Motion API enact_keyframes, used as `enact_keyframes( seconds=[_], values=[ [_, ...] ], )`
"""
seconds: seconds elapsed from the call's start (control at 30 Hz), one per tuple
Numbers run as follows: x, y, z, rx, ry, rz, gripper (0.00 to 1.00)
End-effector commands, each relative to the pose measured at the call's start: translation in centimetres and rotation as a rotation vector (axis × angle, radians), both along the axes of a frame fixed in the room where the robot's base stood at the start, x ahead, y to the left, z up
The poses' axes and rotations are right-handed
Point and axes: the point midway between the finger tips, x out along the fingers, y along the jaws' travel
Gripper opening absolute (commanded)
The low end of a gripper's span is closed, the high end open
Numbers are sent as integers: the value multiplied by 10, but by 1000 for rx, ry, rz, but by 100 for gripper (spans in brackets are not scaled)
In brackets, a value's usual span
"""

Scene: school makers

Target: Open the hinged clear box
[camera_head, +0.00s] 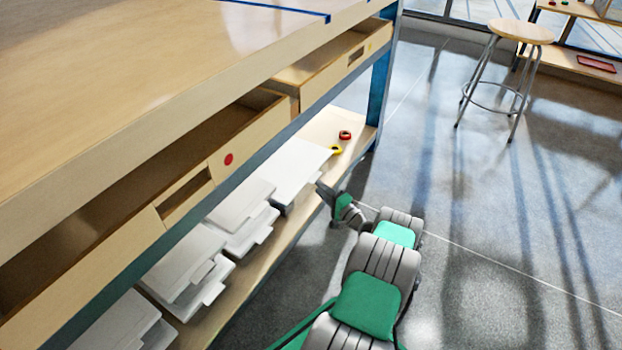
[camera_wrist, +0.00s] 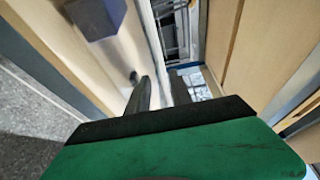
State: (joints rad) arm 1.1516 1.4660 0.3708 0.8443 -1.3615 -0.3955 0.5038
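Several whitish, lidded boxes sit in a row on the lower shelf under the workbench in the head view. The farthest one (camera_head: 296,170) has a flat pale top, and I cannot tell whether this is the hinged clear box. My gripper (camera_head: 323,191) is at its front right corner; touching or apart is unclear. In the wrist view two dark fingers of my gripper (camera_wrist: 160,93) stand a little apart, with a thin pale strip (camera_wrist: 154,45) running up between them. I cannot tell if they grip it.
The workbench top (camera_head: 120,90) and a pulled-out drawer (camera_head: 245,135) overhang the shelf (camera_head: 262,262). Red (camera_head: 345,135) and yellow (camera_head: 336,150) rolls lie at the shelf's far end. A stool (camera_head: 520,32) stands far right. The floor (camera_head: 500,220) beside the bench is clear.

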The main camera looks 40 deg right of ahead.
Motion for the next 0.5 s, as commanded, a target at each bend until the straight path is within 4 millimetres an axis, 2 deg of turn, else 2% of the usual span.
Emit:
enact_keyframes(
  seconds=[0.1, 0.3, 0.5],
  values=[
    [15, -13, -4, -4, -2, -21, 26],
    [43, -18, -2, -2, -1, -27, 26],
    [48, -18, 0, -1, 0, -27, 26]
  ],
)
